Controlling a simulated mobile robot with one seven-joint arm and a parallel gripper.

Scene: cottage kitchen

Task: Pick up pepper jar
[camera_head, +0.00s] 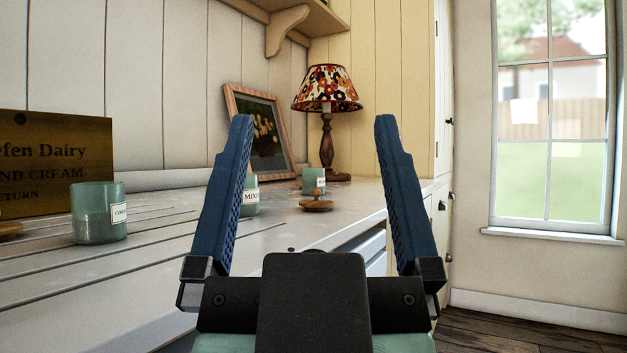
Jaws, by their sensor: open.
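Three green jars with white labels stand on the counter. The left jar (98,213) has a label that seems to start with "CO". A second jar (251,197) is partly hidden behind my gripper's left finger; its label starts with "MIX". The far jar (313,181) stands between my fingers in the picture, its label too small to read. I cannot tell which, if any, is the pepper jar. My gripper (314,122) is open and empty, its blue fingers pointing forward at the counter's front edge.
A wooden knobbed lid (317,201) lies in front of the far jar. A lamp (327,100) and a leaning picture frame (262,135) stand behind. A wooden sign (55,160) leans at the left. Grooved counter (150,270) is bare in front; a window (550,120) is at right.

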